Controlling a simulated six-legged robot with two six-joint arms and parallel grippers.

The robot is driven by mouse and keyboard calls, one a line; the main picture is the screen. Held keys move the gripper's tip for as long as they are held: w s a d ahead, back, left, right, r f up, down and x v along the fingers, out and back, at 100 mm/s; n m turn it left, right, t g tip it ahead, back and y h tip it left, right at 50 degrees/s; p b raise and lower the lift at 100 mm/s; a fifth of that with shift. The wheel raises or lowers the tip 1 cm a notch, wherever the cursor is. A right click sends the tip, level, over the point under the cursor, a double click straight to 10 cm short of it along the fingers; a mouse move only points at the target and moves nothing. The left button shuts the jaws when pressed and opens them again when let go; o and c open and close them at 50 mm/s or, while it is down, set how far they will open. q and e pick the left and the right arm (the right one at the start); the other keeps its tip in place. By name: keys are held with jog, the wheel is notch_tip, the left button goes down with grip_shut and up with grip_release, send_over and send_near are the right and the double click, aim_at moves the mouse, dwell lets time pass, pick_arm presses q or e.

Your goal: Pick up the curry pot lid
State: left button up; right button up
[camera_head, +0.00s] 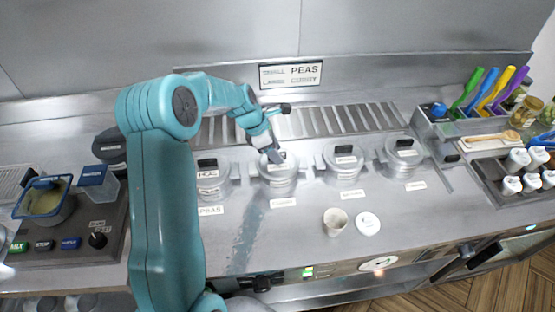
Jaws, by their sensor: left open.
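Several lidded metal pots stand in a row on the steel counter, each lid with a dark handle block on top. Their small labels are mostly too blurred to read, so I cannot tell for sure which is the curry pot. My left gripper (276,156) is open at the lid of the second pot (279,177) from the left, by its handle. I cannot tell whether it touches. The other lids are on the peas pot (210,177), the third pot (343,163) and the fourth pot (404,156). My right gripper is not in view.
A sign (291,74) stands behind a slotted grate (330,122). A small cup (335,221) and a white round lid (368,223) sit in front of the pots. A blue-rimmed container (44,197) is at left; colored-handled utensils (490,88) and white-capped jars (532,182) are at right.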

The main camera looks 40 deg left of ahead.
pick_arm(q)
jog(key=shift+w+d, duration=0.15)
jog(key=shift+s, duration=0.3)
jog(key=c, duration=0.4)
jog(key=shift+s, duration=0.1)
jog(key=c, duration=0.5)
jog(key=shift+w, duration=0.2)
jog(key=shift+r, duration=0.45)
notch_tip(320, 180, up, 24)
jog(key=p, duration=0.4)
jog(key=shift+f, duration=0.15)
